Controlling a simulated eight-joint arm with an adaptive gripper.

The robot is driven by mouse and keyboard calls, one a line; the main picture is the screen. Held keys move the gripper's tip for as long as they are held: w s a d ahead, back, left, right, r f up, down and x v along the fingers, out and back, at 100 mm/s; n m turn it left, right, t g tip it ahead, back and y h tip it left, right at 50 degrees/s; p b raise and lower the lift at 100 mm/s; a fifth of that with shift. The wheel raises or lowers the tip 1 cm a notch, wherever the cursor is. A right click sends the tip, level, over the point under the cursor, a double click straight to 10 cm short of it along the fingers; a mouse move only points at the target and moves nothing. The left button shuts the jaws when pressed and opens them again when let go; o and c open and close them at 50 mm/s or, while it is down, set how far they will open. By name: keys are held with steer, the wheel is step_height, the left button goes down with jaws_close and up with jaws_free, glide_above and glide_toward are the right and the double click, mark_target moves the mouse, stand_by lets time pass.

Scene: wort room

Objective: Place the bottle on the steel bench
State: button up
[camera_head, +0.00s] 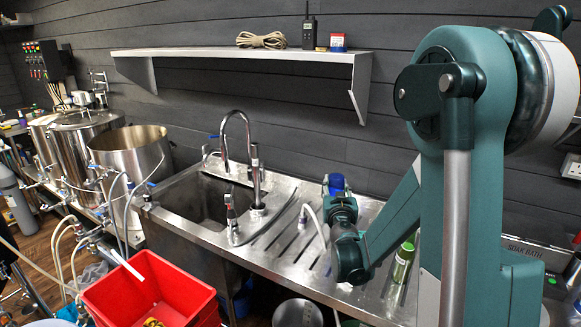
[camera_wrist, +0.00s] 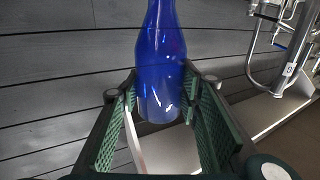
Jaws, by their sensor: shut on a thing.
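The blue bottle (camera_wrist: 163,60) stands between the two green fingers of my gripper (camera_wrist: 160,98) in the wrist view, and my gripper is shut on it. In the head view the bottle (camera_head: 336,183) shows as a small blue piece behind my gripper (camera_head: 340,207), which hides most of it. The steel bench (camera_head: 283,263) with its sink and ribbed drainboard runs along the wall. My gripper and the bottle are over the rear of the drainboard. I cannot tell whether the bottle's base touches the bench.
A tap (camera_head: 250,165) rises at the sink, left of my gripper. A green bottle (camera_head: 403,262) is on the bench at right. A wall shelf (camera_head: 230,54) hangs above. A red crate (camera_head: 150,290) is in front. The ribbed drainboard has free room.

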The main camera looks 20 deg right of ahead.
steer(key=w+a+r+n+y+p, duration=0.1)
steer(key=w+a+r+y+p, duration=0.1)
steer(key=a, duration=0.5)
steer(key=w+a+r+n+y+p, duration=0.1)
steer(key=w+a+r+y+p, duration=0.1)
steer(key=w+a+p, duration=0.3)
steer(key=w+a+r+n+t+y+p, duration=0.1)
steer(key=w+a+r+p, duration=0.1)
steer(key=a+p, duration=0.4)
steer(key=w+a, duration=0.1)
steer(key=a, duration=0.2)
steer(key=shift+w+a+r+n+y, duration=0.2)
steer(key=shift+w+r+n+y, duration=0.1)
steer(key=shift+w+n+y, duration=0.1)
steer(key=shift+f, duration=0.1)
steer(key=shift+f+b, duration=2.35)
steer(key=shift+f, duration=0.1)
steer(key=shift+d, duration=0.1)
